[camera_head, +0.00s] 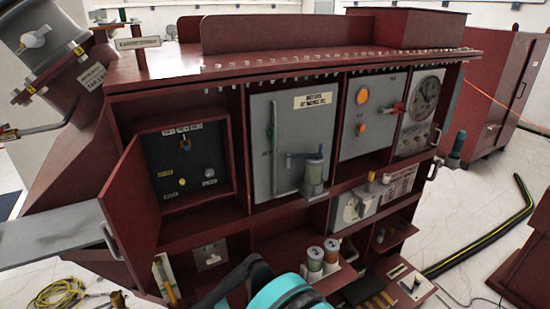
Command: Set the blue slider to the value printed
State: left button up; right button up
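A red cabinet (290,60) fills the middle of the view. On its central grey panel (262,115), a small blue bar (300,155) sits sideways on top of a grey-green cylinder. I cannot tell whether this bar is the blue slider. A printed label (313,100) is at the top of that panel, too small to read surely. A small white panel (163,278) at the lower left carries an orange and teal piece; its details are too small to tell. Neither of my grippers shows; a teal and black part of my own body covers the bottom centre.
An open red door (130,205) stands left of a black panel (180,165) with knobs. Two cylinders (323,258) stand on a low shelf. A red lever (397,107) and a dial (425,98) are at right. A black-yellow cable (495,235) lies on the floor at right.

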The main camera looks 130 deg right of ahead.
aim_at(187, 143)
jog(key=z, duration=0.45)
jog(key=l+z, duration=0.1)
jog(key=z, duration=1.8)
jog(key=i+z, duration=0.1)
jog(key=z, duration=1.35)
jog(key=i, duration=0.05)
